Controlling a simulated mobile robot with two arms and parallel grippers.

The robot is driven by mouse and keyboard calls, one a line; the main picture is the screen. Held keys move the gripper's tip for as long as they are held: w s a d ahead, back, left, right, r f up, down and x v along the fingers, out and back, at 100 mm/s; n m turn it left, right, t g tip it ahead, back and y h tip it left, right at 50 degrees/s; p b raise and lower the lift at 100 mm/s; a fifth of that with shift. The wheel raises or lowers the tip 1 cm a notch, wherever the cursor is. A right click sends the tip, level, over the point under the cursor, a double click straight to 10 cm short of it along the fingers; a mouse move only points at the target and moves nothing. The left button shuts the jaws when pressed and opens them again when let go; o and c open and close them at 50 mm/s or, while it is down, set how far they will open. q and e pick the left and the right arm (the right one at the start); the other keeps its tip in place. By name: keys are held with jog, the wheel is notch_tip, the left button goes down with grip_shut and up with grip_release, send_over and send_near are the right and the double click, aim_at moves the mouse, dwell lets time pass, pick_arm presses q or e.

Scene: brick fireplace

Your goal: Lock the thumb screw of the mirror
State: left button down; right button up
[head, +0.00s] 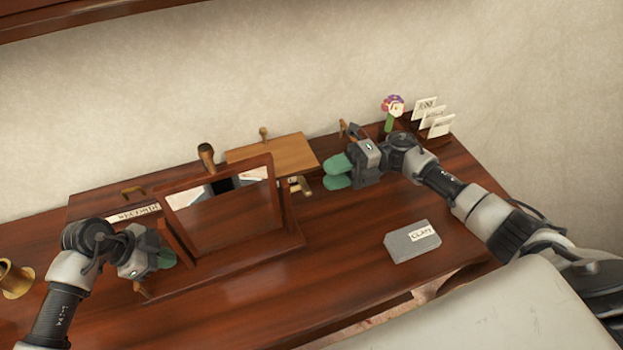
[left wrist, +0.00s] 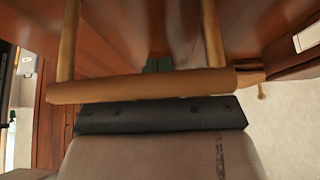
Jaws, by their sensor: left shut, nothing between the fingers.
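The mirror (head: 230,217) stands in a reddish wooden frame on the desk, left of centre. A small tan peg-like piece (head: 142,290) shows at the lower left, beside my left gripper; I cannot tell whether it is the thumb screw. My left gripper (head: 167,258) is at the left side of the mirror stand, its green fingers shut and empty. In the left wrist view, its green fingertips (left wrist: 158,64) show partly behind a brown rounded bar (left wrist: 140,86). My right gripper (head: 338,173) is open, its green fingers apart, right of the mirror above the desk.
A grey box (head: 412,242) lies on the desk at the right. A flower (head: 392,105) and a card holder (head: 435,122) stand at the back right. A wooden board (head: 270,154) is behind the mirror. A brass cup (head: 15,279) is at the far left.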

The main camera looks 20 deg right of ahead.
jog(key=shift+w+d, duration=0.1)
jog(key=shift+d, duration=2.3)
